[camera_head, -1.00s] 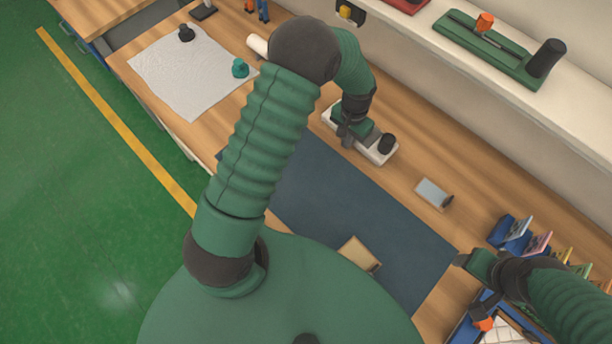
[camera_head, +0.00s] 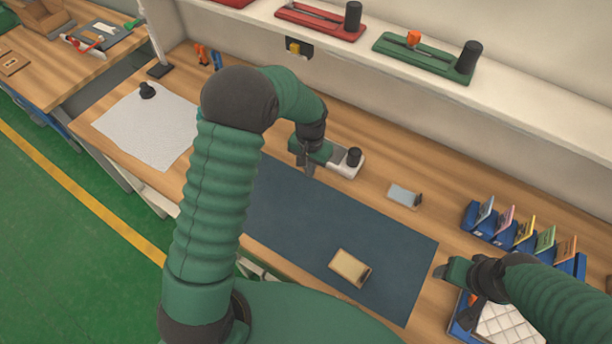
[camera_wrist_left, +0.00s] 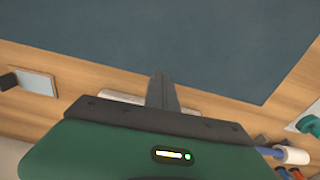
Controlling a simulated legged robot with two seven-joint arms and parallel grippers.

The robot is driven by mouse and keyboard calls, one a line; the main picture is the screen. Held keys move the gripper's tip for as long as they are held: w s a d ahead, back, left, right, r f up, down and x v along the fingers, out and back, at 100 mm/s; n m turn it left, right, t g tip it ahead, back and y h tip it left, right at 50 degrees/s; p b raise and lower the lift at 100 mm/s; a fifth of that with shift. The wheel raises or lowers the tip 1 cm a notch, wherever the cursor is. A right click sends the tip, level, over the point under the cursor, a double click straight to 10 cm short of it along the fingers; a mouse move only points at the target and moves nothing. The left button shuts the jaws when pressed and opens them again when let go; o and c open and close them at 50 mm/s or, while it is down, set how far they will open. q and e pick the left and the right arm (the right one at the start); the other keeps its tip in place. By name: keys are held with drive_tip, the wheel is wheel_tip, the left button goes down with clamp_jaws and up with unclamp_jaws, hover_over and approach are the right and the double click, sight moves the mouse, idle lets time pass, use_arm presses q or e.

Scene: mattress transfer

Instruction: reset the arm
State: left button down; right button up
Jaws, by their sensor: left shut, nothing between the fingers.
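My left gripper (camera_head: 309,168) is over the far edge of the dark blue mat (camera_head: 320,235), beside a white tray (camera_head: 349,164) with a black knob. It is shut and empty. In the left wrist view its fingers (camera_wrist_left: 162,85) are together, with the mat (camera_wrist_left: 170,40) beyond. My right gripper (camera_head: 440,271) is at the right end of the mat, near the bench's front right. Its fingertips are too small to read.
A tan block (camera_head: 350,268) lies on the mat. A light grey block (camera_head: 405,195) lies behind it on the wood. Blue card holders (camera_head: 520,232) stand at right. A white sheet (camera_head: 150,128) lies at left. A shelf with red and green tool trays (camera_head: 428,58) runs along the back.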

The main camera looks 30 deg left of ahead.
use_arm(q)
wheel_tip(320, 180, up, 6)
drive_tip(key=s+d+r+t, duration=0.1)
drive_tip(key=s, duration=0.6)
drive_tip(key=s+d+r+t, duration=0.1)
drive_tip(key=s+d, duration=0.1)
drive_tip(key=s, duration=0.6)
drive_tip(key=shift+d, duration=0.25)
use_arm(e)
drive_tip(key=shift+w+f, duration=0.65)
drive_tip(key=shift+w, duration=0.15)
use_arm(q)
drive_tip(key=shift+w+f, duration=0.1)
drive_tip(key=shift+w, duration=0.1)
use_arm(e)
drive_tip(key=shift+w+a, duration=0.1)
drive_tip(key=shift+w, duration=0.05)
